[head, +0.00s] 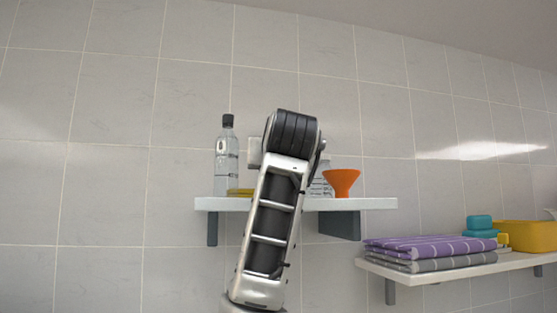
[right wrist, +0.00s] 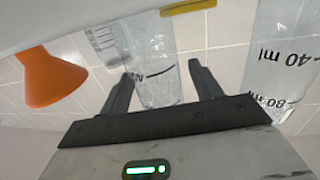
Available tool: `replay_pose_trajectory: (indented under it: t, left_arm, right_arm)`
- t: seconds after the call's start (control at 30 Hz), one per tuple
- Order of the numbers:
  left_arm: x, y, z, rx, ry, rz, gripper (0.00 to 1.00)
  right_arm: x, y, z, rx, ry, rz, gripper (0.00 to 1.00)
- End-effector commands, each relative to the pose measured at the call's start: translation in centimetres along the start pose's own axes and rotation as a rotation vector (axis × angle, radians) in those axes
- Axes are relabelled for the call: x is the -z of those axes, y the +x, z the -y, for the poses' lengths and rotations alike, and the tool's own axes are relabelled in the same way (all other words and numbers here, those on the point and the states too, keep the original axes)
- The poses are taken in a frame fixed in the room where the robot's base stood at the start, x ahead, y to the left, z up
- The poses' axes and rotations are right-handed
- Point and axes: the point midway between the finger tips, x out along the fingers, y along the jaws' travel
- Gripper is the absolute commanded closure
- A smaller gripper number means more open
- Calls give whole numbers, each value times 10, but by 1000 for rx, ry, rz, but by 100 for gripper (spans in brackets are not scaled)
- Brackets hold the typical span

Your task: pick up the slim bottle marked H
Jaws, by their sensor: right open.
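My right gripper (right wrist: 160,69) is open in the right wrist view. A clear, slim bottle (right wrist: 155,40) with dark graduation marks shows between its two fingers, with a gap visible on each side. I cannot tell how deep it is between them. No letter H is readable on it. In the head view my right arm hides this bottle and the gripper. A second clear bottle (head: 227,160) with a black cap stands upright on the left of the shelf (head: 375,203). A large clear bottle with ml marks (right wrist: 280,60) shows at right in the wrist view. My left gripper is not in view.
An orange funnel (head: 341,182) stands on the shelf right of my arm, with a clear graduated vessel (head: 319,188) beside it. A yellow item (head: 238,193) lies near the capped bottle. A lower shelf (head: 465,268) at right holds folded towels (head: 430,247) and a yellow container (head: 527,235).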

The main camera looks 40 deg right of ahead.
Motion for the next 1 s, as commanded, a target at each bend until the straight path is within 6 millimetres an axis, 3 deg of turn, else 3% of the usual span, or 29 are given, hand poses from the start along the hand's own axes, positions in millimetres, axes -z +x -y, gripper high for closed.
replay_pose_trajectory:
  t: [0.3,0.47,0.8,1.0]
  left_arm:
    - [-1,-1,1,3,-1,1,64]
    - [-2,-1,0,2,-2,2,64]
    - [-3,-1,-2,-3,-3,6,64]
    - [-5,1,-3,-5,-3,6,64]
  right_arm:
    - [-1,6,0,0,0,1,39]
    - [-1,6,0,0,0,1,83]
    - [1,6,0,1,0,0,84]
    - [16,5,0,0,2,-3,84]
